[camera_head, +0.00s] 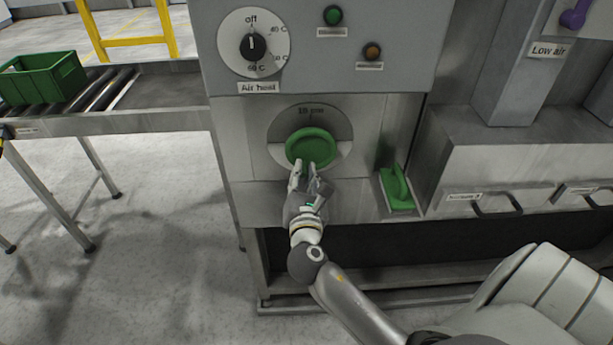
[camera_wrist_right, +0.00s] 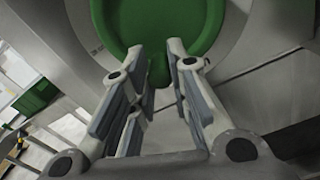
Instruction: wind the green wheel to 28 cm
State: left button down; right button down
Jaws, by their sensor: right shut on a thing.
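The green wheel (camera_head: 311,146) is mounted on a grey panel, in front of a round dial plate marked "18 cm" (camera_head: 311,111). My right gripper (camera_head: 311,168) is at the lower rim of the wheel, its fingers pointing up. In the right wrist view the wheel (camera_wrist_right: 195,25) fills the top. The fingers (camera_wrist_right: 159,75) of the right gripper stand on either side of a green part at its lower edge and are shut on it. My left gripper is in neither view.
An "Air heat" knob (camera_head: 253,47) pointing to "off", a green button (camera_head: 333,16) and an amber button (camera_head: 372,51) sit above. A green handle (camera_head: 397,187) is right of the wheel. A roller conveyor (camera_head: 160,95) with a green crate (camera_head: 42,77) stands left.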

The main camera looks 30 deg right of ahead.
jog(key=m, duration=0.2)
jog(key=r+m, duration=0.1)
jog(key=shift+w+a, duration=0.3)
jog(key=shift+a, duration=0.1)
jog(key=c, duration=1.3)
grip_release()
jog(key=shift+r, duration=0.1)
jog(key=v, duration=1.2)
jog(key=shift+f, duration=0.3)
